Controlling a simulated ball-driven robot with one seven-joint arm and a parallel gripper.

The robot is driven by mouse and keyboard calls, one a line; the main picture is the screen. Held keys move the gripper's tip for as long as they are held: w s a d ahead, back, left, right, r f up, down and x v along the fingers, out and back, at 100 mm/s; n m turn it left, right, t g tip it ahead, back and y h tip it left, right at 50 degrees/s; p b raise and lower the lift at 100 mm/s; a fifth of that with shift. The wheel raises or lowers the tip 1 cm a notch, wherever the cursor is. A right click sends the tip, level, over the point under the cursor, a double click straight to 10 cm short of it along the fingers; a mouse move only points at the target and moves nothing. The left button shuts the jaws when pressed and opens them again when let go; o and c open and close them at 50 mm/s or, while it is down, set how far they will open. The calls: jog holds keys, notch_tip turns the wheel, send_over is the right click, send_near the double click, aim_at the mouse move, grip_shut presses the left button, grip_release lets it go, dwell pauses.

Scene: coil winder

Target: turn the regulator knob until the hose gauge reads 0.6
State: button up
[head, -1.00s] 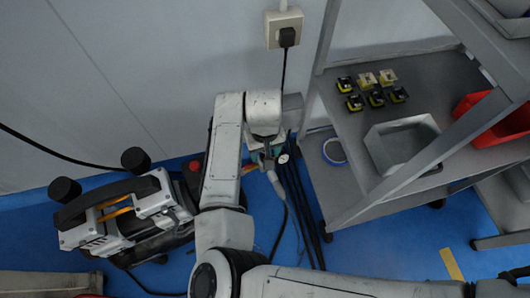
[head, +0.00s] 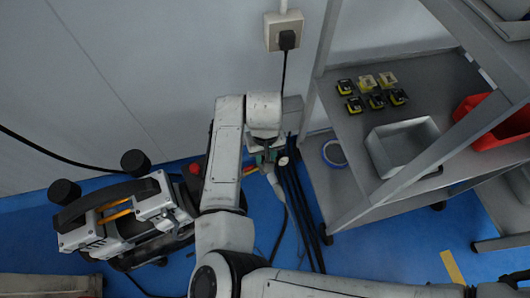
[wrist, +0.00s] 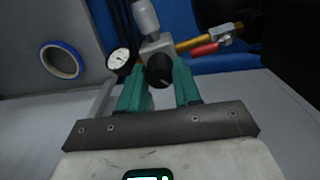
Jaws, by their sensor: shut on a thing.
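The black regulator knob (wrist: 159,70) sits between the two teal fingers of my gripper (wrist: 158,80) in the wrist view. My gripper is shut on it. The hose gauge (wrist: 120,60), a small white dial with a dark rim, is just left of the knob. Its needle and numbers are too small to read. In the head view the gauge (head: 283,160) is a pale spot beside my gripper (head: 263,155), where my wrist hides the knob.
A red-handled valve (wrist: 203,49) on a brass fitting is right of the knob. A grey shelf (head: 375,125) with a metal tray (head: 402,143) and a red bin (head: 490,117) stands to the right. Black hoses (head: 299,210) hang below. A blue tape roll (head: 334,153) lies on the lower shelf.

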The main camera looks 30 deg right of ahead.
jog(key=shift+r, duration=0.1)
jog(key=m+p, duration=0.1)
jog(key=p, duration=0.1)
jog(key=shift+r+m+p, duration=0.15)
jog(key=shift+m+p, duration=0.15)
jog(key=shift+m, duration=0.1)
jog(key=m+p, duration=0.2)
jog(key=shift+m+p, duration=0.3)
jog(key=shift+p, duration=0.1)
jog(key=m+p, duration=0.5)
jog(key=m, duration=0.1)
jog(key=m+p, duration=0.3)
jog(key=m, duration=0.2)
jog(key=shift+m, duration=0.4)
jog(key=m, duration=0.1)
jog(key=m+p, duration=0.1)
jog(key=m, duration=0.1)
jog(key=m+p, duration=0.1)
jog(key=m, duration=0.1)
jog(key=shift+f, duration=0.25)
